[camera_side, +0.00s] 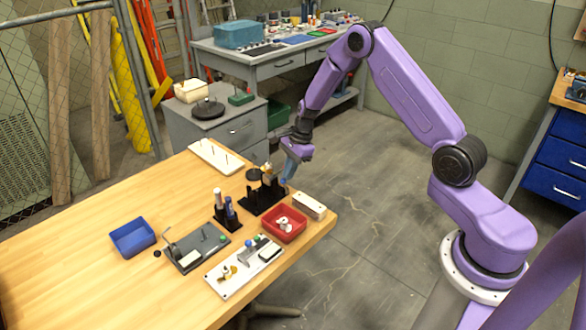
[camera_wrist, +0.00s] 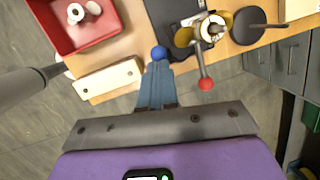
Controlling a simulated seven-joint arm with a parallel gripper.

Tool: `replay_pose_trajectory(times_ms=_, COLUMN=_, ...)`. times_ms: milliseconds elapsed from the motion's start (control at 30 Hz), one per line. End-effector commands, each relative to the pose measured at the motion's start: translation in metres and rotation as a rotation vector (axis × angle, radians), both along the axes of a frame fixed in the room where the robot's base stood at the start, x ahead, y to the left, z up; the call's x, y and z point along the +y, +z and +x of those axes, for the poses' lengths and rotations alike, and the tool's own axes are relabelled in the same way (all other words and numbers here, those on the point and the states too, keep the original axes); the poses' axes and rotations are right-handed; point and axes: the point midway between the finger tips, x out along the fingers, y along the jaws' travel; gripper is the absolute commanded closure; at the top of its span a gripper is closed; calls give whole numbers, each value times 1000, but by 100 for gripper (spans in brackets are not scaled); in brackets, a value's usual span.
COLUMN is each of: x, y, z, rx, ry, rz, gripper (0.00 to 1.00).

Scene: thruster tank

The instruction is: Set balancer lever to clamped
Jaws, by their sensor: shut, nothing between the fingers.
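My gripper (camera_side: 290,170) is over the far right part of the wooden table, pointing down, beside a black stand (camera_side: 263,196). In the wrist view my fingers (camera_wrist: 157,82) are together with nothing between them. A blue ball knob (camera_wrist: 158,53) appears just beyond their tips; I cannot tell whether they touch. To its right, a thin rod with a red ball (camera_wrist: 206,85) extends from a brass and white fitting (camera_wrist: 208,30). No lever is labelled, so I cannot tell which is the balancer lever or its setting.
A red bin (camera_side: 284,225) with white parts and a white block (camera_side: 309,206) stand close to my gripper. A dark fixture (camera_side: 195,247), a white-based fixture (camera_side: 243,268) and a blue bin (camera_side: 132,237) lie farther left. The table's left part is clear.

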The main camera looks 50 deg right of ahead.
Motion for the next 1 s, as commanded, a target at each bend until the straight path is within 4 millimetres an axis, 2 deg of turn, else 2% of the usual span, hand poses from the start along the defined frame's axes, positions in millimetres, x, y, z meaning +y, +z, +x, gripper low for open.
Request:
replay_pose_trajectory(times_ms=867, x=39, y=-7, z=-1, rx=1, ry=5, rz=-414, gripper=100)
replay_pose_trajectory(times_ms=1000, x=43, y=-9, z=0, rx=2, ry=-1, rz=-421, gripper=100)
